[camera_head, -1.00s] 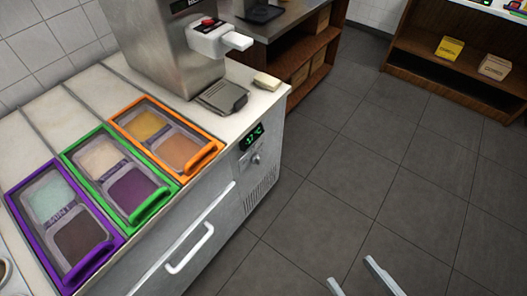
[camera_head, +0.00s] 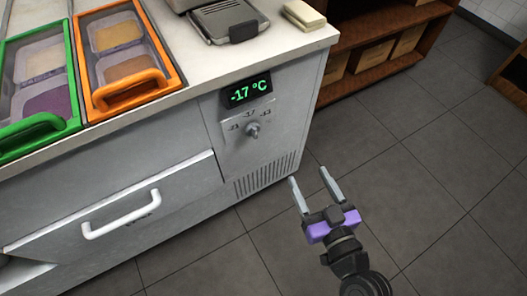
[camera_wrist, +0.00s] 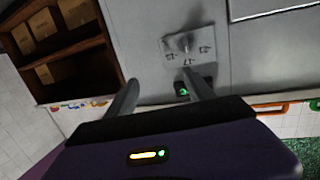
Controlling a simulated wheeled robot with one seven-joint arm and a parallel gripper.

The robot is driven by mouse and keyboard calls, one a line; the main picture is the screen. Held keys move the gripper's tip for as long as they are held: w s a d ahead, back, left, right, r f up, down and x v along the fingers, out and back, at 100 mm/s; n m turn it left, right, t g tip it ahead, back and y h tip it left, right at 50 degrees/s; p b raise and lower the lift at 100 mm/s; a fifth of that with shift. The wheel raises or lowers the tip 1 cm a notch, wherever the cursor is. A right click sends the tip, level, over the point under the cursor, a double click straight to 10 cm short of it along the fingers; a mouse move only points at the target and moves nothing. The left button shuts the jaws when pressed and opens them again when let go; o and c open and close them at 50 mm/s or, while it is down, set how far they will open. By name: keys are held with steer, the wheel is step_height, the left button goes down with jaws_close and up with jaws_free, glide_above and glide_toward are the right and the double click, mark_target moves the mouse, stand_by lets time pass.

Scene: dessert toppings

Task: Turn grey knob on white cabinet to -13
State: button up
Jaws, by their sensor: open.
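The grey knob (camera_head: 252,131) sits on the front of the white cabinet (camera_head: 110,185), near its right end, with several number marks around it. A black display (camera_head: 247,91) above it reads -17 °C in green. My gripper (camera_head: 309,183) is open and empty, to the right of and below the knob in the head view, clear of the cabinet. In the wrist view, the knob (camera_wrist: 186,42) shows beyond the fingers, upside down, with the display (camera_wrist: 188,88) partly hidden behind a finger. My gripper (camera_wrist: 160,92) touches nothing there.
A white drawer handle (camera_head: 120,215) sticks out left of the knob. Orange (camera_head: 128,92) and green (camera_head: 36,128) framed topping trays lie on the counter. A brown shelf with boxes (camera_head: 375,52) stands behind at right. The tiled floor around my gripper is clear.

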mark_target(256, 135)
steer(key=shift+w+a+f+n+y+b, duration=0.55)
steer(key=shift+w+a+b, duration=0.55)
steer(key=shift+w+a, duration=1.2)
steer(key=shift+w+a+f+n+y+b, duration=0.3)
steer(key=shift+w+a+f+y+b, duration=0.6)
steer(key=shift+w+a, duration=1.45)
steer(key=shift+w+a+f+n+y+b, duration=0.4)
steer(key=shift+w+a+b, duration=0.85)
steer(key=shift+w+a, duration=1.05)
steer(key=shift+w+d, duration=0.15)
steer(key=shift+d, duration=0.05)
jaws_close()
